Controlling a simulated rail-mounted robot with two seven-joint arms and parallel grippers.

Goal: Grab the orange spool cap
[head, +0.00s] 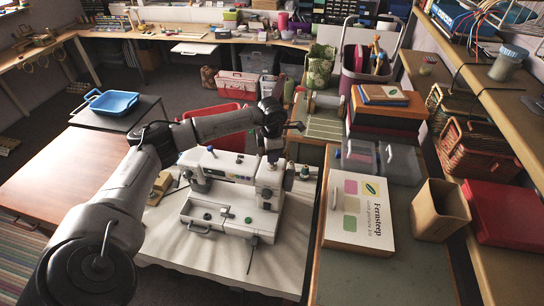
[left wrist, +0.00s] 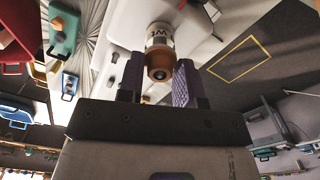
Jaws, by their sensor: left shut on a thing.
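In the left wrist view, an orange spool cap (left wrist: 158,67) sits between the two purple-padded fingers of my left gripper (left wrist: 159,76). A white cylinder with dark lettering (left wrist: 159,36) and an orange-brown far end adjoins the cap. My left gripper is shut on the cap. In the head view, my left gripper (head: 273,152) points down over the right end of the white sewing machine (head: 222,163). The cap is hard to make out there. My right gripper is not in view.
The machine stands on a pale cloth (head: 166,235). To the right are a flat white box (head: 356,232), a clear bin (head: 399,164) and an open tan box (head: 440,210). The brown table (head: 60,178) at left is clear.

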